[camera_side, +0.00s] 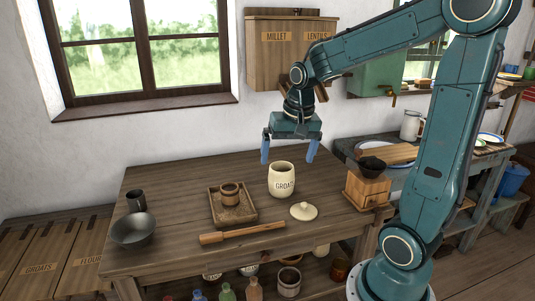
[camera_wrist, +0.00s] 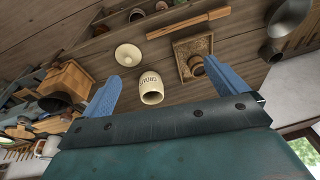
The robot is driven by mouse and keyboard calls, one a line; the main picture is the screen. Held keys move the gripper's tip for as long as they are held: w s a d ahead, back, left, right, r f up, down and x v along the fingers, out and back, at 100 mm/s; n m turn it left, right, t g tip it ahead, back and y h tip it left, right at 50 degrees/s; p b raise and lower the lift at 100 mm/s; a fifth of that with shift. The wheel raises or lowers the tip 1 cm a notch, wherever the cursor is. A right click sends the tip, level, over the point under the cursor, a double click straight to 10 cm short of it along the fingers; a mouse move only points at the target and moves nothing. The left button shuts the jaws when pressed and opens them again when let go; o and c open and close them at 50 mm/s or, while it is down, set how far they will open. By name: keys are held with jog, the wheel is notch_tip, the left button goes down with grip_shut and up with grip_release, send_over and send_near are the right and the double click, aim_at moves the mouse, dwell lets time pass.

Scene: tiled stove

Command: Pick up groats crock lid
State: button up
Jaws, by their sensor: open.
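The groats crock lid (camera_side: 303,211) is a round cream lid with a small knob. It lies on the wooden table, in front of and to the right of the cream groats crock (camera_side: 282,180), apart from it. The crock stands upright and uncovered. In the wrist view the lid (camera_wrist: 128,55) lies beyond the crock (camera_wrist: 151,88), a little to its left. My gripper (camera_side: 289,155) is open and empty, above and behind the crock. Its two blue fingers (camera_wrist: 163,84) are spread wide in the wrist view, apart from both crock and lid.
A wooden tray (camera_side: 216,219) with a small wooden cup (camera_side: 230,193), a mallet-like wooden tool (camera_side: 243,233), a dark bowl (camera_side: 133,230) and a dark cup (camera_side: 136,200) stand left. A coffee grinder (camera_side: 367,190) stands right. A wall cabinet (camera_side: 265,70) hangs behind my gripper.

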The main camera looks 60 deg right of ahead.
jog(key=w+d+f+m+g, duration=0.1)
jog(key=w+d+f+m, duration=0.1)
jog(key=d+f+m, duration=0.35)
jog(key=m+g+y, duration=0.1)
jog(key=m, duration=0.2)
send_over(304, 203)
notch_tip(304, 203, down, 8)
jog(key=r, duration=0.1)
jog(key=f, duration=0.8)
jog(key=shift+s+a+f, duration=0.1)
jog(key=shift+a+f, duration=0.1)
jog(key=shift+f, duration=0.35)
jog(key=shift+d+f, duration=0.15)
jog(key=shift+f, duration=2.4)
jog(key=shift+c, duration=0.2)
jog(key=c, duration=1.1)
